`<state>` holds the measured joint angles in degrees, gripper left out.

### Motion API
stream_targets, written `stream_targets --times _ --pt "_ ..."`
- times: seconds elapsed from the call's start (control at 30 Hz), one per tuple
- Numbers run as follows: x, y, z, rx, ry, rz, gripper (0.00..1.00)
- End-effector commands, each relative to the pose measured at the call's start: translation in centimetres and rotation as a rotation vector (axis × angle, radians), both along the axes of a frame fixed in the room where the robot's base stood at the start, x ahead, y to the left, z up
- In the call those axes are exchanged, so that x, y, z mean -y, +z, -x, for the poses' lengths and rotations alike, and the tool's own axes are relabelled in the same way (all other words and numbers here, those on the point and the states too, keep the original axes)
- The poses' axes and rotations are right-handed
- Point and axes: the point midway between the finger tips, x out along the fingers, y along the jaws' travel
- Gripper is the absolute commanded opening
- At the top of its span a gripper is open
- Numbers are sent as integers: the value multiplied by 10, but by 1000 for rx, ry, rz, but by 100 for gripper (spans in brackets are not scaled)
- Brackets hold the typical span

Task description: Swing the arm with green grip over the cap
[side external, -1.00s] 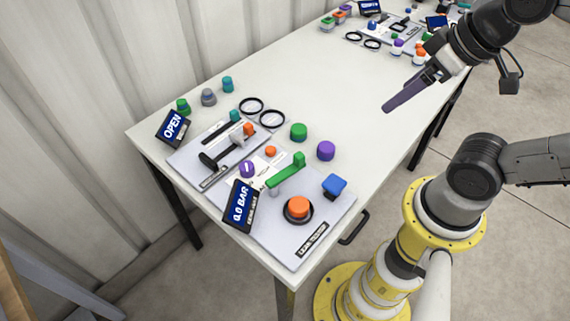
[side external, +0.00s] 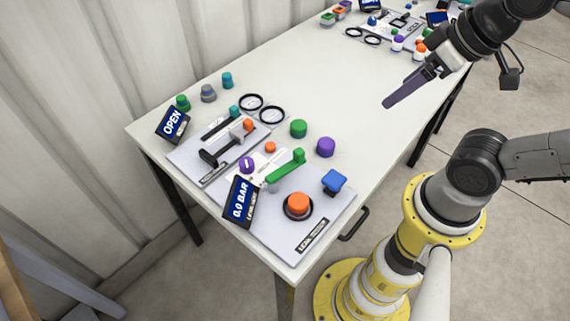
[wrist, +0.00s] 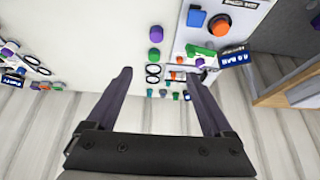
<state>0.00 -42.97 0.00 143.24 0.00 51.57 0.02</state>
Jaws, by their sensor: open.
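The arm with the green grip (side external: 287,166) lies over the grey panel (side external: 318,220) at the near end of the table, its grip pointing to the far right. It also shows in the wrist view (wrist: 200,52). A purple cap (side external: 247,164) is on the panel left of the arm, and a small orange cap (side external: 270,147) lies behind it; I cannot tell which is the task's cap. My gripper (side external: 386,105) is high, right of the panel and well apart from the green arm. In the wrist view its fingers (wrist: 156,72) are spread and empty.
A large orange button (side external: 298,204), a blue knob (side external: 334,182) and a 0.0 BAR display (side external: 239,201) stand around the green arm. A loose green cylinder (side external: 299,128) and purple cylinder (side external: 326,147) stand behind the panel. The table's middle is clear.

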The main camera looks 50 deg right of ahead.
Motion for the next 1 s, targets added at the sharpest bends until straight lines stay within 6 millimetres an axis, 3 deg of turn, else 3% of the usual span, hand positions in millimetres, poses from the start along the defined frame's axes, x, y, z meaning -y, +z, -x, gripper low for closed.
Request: stream_targets --times 0.03,0.13,0.3,0.57,0.8,1.0 --pt "0 0 0 0 -4 -2 75" --pt "0 0 1 -4 -40 -21 57" --pt "-3 19 -17 -24 -148 -85 57" --pt "-22 25 -68 -162 -226 -133 57" --pt "-58 0 -124 -335 -243 -116 57" --pt "-85 -32 -148 -441 -200 -70 57"
